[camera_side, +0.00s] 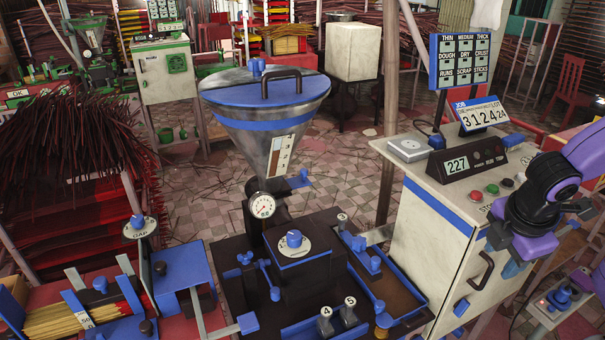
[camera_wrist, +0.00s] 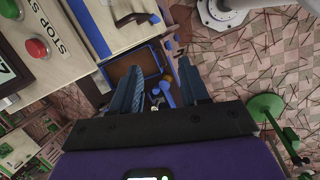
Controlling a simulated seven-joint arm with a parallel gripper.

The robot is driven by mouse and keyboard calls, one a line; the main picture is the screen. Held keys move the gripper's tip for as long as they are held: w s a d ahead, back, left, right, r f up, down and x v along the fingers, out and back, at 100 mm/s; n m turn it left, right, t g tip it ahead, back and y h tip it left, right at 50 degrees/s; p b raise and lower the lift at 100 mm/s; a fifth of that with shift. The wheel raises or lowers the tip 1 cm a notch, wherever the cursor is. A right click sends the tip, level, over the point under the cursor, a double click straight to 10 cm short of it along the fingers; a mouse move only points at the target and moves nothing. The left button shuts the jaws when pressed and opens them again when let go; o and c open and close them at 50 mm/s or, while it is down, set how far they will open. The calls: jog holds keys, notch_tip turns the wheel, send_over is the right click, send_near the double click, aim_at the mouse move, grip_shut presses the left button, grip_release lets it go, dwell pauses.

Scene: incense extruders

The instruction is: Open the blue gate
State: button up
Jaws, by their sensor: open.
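Several blue parts are in view, and I cannot tell for sure which is the gate. A blue tab (camera_side: 298,181) sticks out at the right of the neck of the steel hopper (camera_side: 265,125). Blue fittings and levers (camera_side: 370,262) sit on the dark extruder bench. My gripper (camera_side: 507,258) is at the right, in front of the white cabinet and well apart from the hopper. In the wrist view my gripper (camera_wrist: 160,85) is open, with nothing held. A blue-rimmed brown tray (camera_wrist: 135,62) and a blue part (camera_wrist: 167,90) show beyond and between its fingers.
The white cabinet (camera_side: 430,235) has a dark handle, buttons and a 227 display (camera_side: 473,160) on top. A scale (camera_side: 410,148) sits there too. Red incense racks (camera_side: 85,180) stand at the left. Tiled floor (camera_side: 200,205) lies behind the bench.

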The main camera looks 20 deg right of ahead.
jog(key=w+a+n+t+h, duration=0.2)
jog(key=w+n+t+h, duration=0.15)
jog(key=w, duration=0.65)
jog(key=n+t+y, duration=0.2)
jog(key=n+t, duration=1)
jog(key=n, duration=0.3)
send_near(305, 174)
jog(key=x, duration=1.1)
